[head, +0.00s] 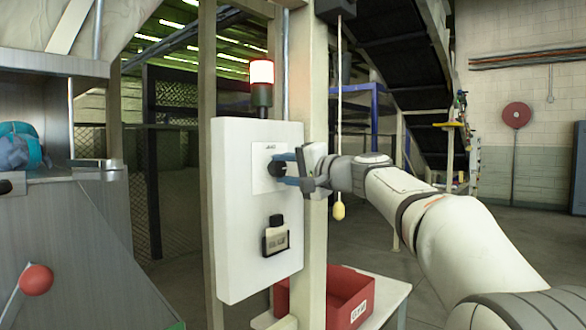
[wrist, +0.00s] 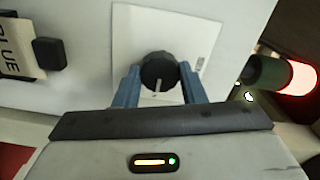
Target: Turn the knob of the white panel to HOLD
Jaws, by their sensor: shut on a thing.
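The white panel (head: 240,220) is mounted upright on a post in the head view, and its face fills the upper part of the wrist view (wrist: 85,90). The black knob (wrist: 158,70) sits on a pale label plate (wrist: 195,28) with a pale pointer line on it. My gripper (wrist: 158,82) has its blue fingers on either side of the knob, shut on it. The label lettering is too small to read, so the knob's setting cannot be told.
A card holder (head: 275,240) is lower on the panel. A red-and-white beacon (head: 262,85) stands above it. A pull cord with a yellow end (head: 339,210) hangs near my arm. A red bin (head: 345,293) sits below. A grey machine with a red ball lever (head: 37,280) stands left.

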